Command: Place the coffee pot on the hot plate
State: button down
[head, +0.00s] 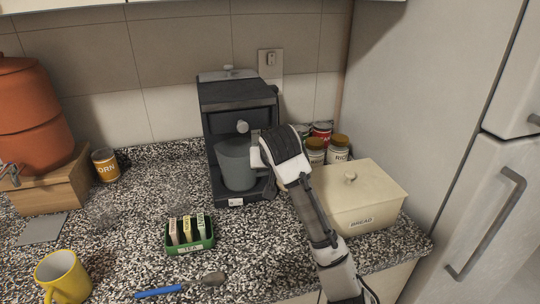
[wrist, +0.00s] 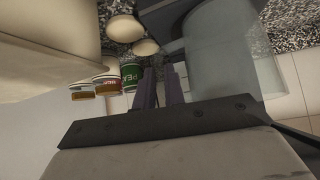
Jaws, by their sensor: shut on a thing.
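The coffee pot (head: 236,168) is a grey translucent jug inside the dark coffee maker (head: 238,95), upright, under its brewing head. Its bottom is just over the hot plate at the machine's base (head: 236,200); I cannot tell whether it touches. My gripper (head: 264,158) is at the pot's right side, shut on its handle; the arm hides most of the handle.
A cream bread box (head: 362,200) stands right of the machine, close to my arm. Jars (head: 338,150) and cans stand behind it. A green tea holder (head: 189,236), blue-handled utensil (head: 180,286) and yellow mug (head: 62,276) are in front. The fridge (head: 425,120) bounds the right.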

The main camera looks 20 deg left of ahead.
jog(key=w, duration=0.1)
jog(key=w+a+p, duration=0.1)
jog(key=w, duration=0.1)
jog(key=shift+w+a+p, duration=0.25)
jog(key=shift+p, duration=0.15)
jog(key=shift+s+f, duration=0.1)
jog(key=shift+f, duration=0.25)
jog(key=c, duration=1.5)
grip_release()
jog(key=b+v, duration=0.2)
jog(key=v, duration=1)
